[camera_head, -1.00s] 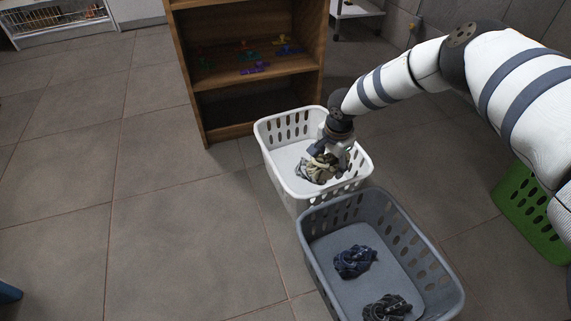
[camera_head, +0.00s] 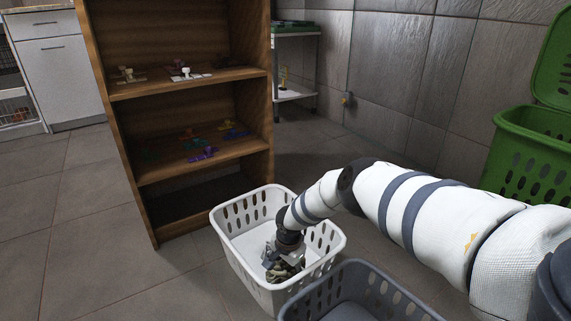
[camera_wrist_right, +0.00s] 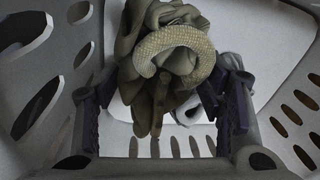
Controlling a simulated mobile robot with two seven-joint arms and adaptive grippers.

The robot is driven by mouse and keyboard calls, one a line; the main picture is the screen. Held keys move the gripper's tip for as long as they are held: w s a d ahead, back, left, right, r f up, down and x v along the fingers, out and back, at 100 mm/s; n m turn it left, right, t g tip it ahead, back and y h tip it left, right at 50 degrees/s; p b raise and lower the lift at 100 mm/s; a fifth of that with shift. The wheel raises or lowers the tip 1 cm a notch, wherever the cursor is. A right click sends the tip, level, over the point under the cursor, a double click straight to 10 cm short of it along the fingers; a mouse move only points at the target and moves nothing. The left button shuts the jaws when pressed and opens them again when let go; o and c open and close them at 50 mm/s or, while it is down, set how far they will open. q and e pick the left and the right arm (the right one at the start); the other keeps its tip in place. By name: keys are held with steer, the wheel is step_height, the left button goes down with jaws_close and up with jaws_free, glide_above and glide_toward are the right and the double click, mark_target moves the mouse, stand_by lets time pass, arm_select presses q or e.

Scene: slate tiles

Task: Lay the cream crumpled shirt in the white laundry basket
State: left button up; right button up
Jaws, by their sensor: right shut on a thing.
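The cream crumpled shirt (camera_head: 290,272) is partly hidden under my right gripper (camera_head: 282,262) in the head view. In the right wrist view the shirt (camera_wrist_right: 165,50) looks olive-cream, with a ribbed curved band, and hangs between the two dark finger pads of my right gripper (camera_wrist_right: 160,108), which is shut on it. The gripper and shirt are down inside the white laundry basket (camera_head: 240,262), low between its slotted walls. Another pale grey-white crumpled piece (camera_wrist_right: 193,112) shows behind the shirt in the wrist view. My left gripper is out of view.
A grey basket (camera_head: 352,291) stands right in front of the white one, cut off by the frame. A wooden shelf (camera_head: 205,155) with small coloured items is behind. A green lidded hamper (camera_head: 530,160) stands at the right. The tiled floor on the left is clear.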

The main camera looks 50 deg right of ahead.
mark_target(288, 268)
steer(key=shift+f, duration=0.15)
steer(key=o, duration=0.9)
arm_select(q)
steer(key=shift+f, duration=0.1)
arm_select(e)
steer(key=r+p, duration=0.2)
steer(key=r, duration=0.2)
steer(key=s+r+p, duration=0.1)
steer(key=r+p, duration=0.1)
steer(key=r, duration=0.1)
steer(key=a+r+p, duration=0.1)
steer(key=r+p, duration=0.1)
steer(key=r, duration=0.2)
steer(key=shift+s+a+r+p, duration=0.1)
steer(key=shift+s+r+p, duration=0.15)
steer(key=shift+r+p, duration=0.1)
steer(key=shift+s+r, duration=0.1)
steer(key=shift+r, duration=0.2)
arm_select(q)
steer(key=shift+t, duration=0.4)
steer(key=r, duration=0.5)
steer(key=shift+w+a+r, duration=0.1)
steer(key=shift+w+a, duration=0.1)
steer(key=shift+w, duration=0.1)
arm_select(e)
steer(key=shift+f, duration=0.1)
